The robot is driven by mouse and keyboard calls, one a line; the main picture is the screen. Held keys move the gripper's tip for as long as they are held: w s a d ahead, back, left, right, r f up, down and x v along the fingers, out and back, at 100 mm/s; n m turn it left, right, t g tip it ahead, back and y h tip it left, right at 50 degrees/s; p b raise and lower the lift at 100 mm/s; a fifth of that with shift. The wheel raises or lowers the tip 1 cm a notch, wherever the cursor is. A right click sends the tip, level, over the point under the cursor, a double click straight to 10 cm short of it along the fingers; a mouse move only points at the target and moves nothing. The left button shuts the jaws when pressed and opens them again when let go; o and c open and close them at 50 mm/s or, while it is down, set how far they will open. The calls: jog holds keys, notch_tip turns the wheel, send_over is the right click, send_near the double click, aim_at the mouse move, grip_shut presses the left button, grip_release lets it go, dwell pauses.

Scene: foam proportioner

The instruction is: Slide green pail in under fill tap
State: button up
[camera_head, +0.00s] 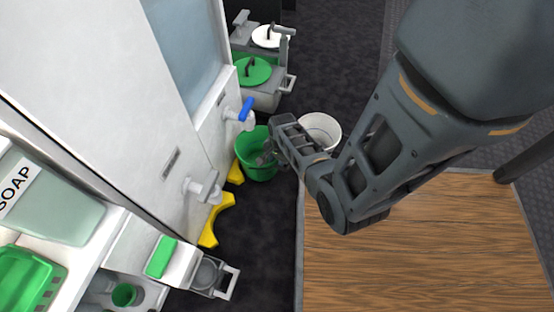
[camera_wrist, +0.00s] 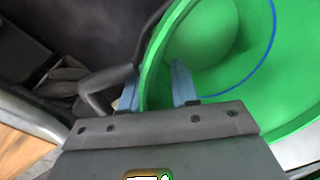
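The green pail (camera_head: 259,166) stands upright on the dark floor beside the white cabinet, close to the yellow curved floor piece (camera_head: 236,172). The fill tap with the blue handle (camera_head: 246,111) sticks out of the cabinet just above and left of the pail's rim. My gripper (camera_head: 268,155) reaches down at the pail's rim. In the wrist view the two pale blue fingers (camera_wrist: 157,90) straddle the green pail's wall (camera_wrist: 152,75), one outside and one inside. A gap shows between the wall and the inside finger. A grey handle lies left of the rim.
A white pail (camera_head: 322,128) stands right of the green one, partly behind my arm. A grey tap (camera_head: 203,188) sits nearer, above another yellow floor piece (camera_head: 216,220). A wooden platform (camera_head: 400,260) lies right of the dark floor.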

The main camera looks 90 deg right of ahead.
jog(key=shift+o, duration=1)
jog(key=shift+s+a+r+p, duration=0.1)
jog(key=shift+s+r+p, duration=0.1)
jog(key=shift+r+p, duration=1.4)
jog(key=shift+s+a+r+p, duration=0.15)
jog(key=shift+r+p, duration=0.65)
jog(key=shift+r, duration=1.5)
